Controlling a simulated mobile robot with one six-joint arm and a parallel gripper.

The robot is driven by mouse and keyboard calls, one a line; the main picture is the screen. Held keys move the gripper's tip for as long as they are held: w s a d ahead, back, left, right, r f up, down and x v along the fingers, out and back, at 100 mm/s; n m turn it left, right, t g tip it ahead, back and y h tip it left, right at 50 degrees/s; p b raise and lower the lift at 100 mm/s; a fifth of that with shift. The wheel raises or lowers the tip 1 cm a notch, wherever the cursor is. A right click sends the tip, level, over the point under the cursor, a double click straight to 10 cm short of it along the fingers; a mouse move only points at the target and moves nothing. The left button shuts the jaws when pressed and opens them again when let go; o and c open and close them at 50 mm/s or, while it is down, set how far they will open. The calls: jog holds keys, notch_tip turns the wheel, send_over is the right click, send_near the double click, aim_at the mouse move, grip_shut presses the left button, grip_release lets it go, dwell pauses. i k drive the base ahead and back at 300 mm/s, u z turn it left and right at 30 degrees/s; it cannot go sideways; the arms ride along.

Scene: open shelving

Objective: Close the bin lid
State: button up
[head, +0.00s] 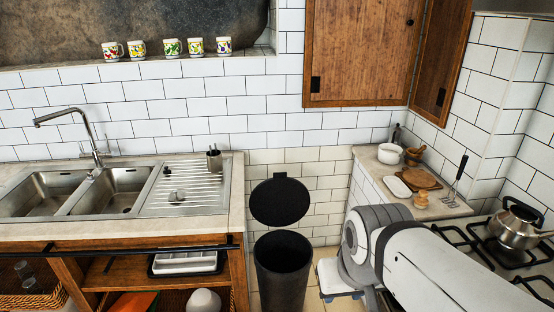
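A black round bin (283,279) stands on the floor in the gap between the sink counter and the right counter. Its black lid (281,200) is open and raised nearly upright behind the dark opening, close to the tiled wall. The lower part of the bin is cut off by the picture edge. My white and grey arm reaches in from the lower right, to the right of the bin and apart from it. My gripper cannot be made out.
The sink counter (237,221) borders the bin on the left, with open shelves below. On the right, a counter holds a white pot (390,154), boards and small jars. A kettle (516,226) stands on the stove. Open space lies above the bin.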

aim_at(279, 200)
jog(key=i, duration=0.85)
jog(key=u, duration=0.05)
